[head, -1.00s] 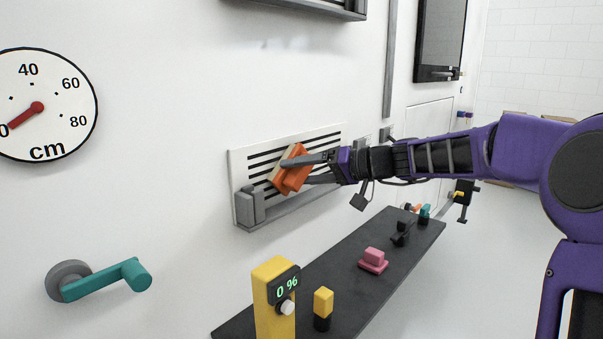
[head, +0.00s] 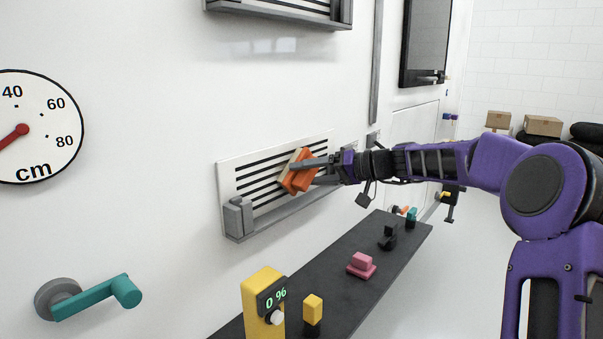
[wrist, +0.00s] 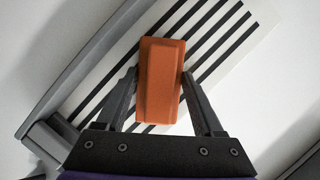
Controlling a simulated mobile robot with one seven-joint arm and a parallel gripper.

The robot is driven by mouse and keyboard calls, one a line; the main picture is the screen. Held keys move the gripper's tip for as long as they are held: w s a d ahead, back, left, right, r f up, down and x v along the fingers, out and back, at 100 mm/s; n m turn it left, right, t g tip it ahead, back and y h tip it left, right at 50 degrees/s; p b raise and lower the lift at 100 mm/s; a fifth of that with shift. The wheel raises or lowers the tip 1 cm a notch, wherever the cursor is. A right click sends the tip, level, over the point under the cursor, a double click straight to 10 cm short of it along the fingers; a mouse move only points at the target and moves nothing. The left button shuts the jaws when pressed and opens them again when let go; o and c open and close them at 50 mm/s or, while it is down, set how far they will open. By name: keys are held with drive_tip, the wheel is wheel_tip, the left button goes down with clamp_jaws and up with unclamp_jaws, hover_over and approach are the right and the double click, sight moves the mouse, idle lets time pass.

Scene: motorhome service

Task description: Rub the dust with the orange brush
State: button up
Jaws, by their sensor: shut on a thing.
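The orange brush (head: 300,172) has an orange back and a pale face turned toward the wall. My gripper (head: 316,172) is shut on it and holds it at the white vent panel (head: 240,167) with black slots. In the wrist view the brush (wrist: 161,80) sits between the two fingers of my gripper (wrist: 160,92), over the slots of the panel (wrist: 245,45). I cannot tell if its face touches the panel. I can make out no dust on the slots; any behind the brush is hidden.
A grey ledge (head: 290,212) and a grey block (head: 238,217) edge the panel. Below is a dark shelf (head: 335,260) with a pink brush-like block (head: 361,265), a black item (head: 388,236) and a yellow-and-black piece (head: 313,314). A yellow post (head: 263,310) reads 0 %.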

drive_tip(key=w+d+p, duration=0.1)
drive_tip(key=w, duration=0.1)
drive_tip(key=w+d+p, duration=0.1)
drive_tip(key=w+d, duration=0.1)
drive_tip(key=shift+w, duration=0.1)
idle(0.5)
drive_tip(key=s+b, duration=0.1)
drive_tip(key=s+a+b, duration=0.1)
drive_tip(key=b, duration=0.1)
drive_tip(key=shift+s+a+f+b, duration=0.1)
drive_tip(key=shift+a+f+b, duration=0.05)
drive_tip(key=shift+a+b, duration=0.15)
drive_tip(key=shift+s+a+b, duration=0.45)
drive_tip(key=shift+s+b, duration=0.15)
drive_tip(key=shift+b, duration=0.05)
drive_tip(key=shift+s+a+b, duration=0.55)
drive_tip(key=shift+s+b, duration=0.25)
drive_tip(key=shift+b, duration=0.35)
drive_tip(key=shift+s+a, duration=0.2)
drive_tip(key=shift+s, duration=0.05)
drive_tip(key=shift+s+a+r, duration=0.1)
drive_tip(key=shift+s+a, duration=0.75)
drive_tip(key=shift+s, duration=0.15)
drive_tip(key=shift+s+a+r, duration=0.1)
drive_tip(key=shift+s+a, duration=0.7)
drive_tip(key=shift+s, duration=0.2)
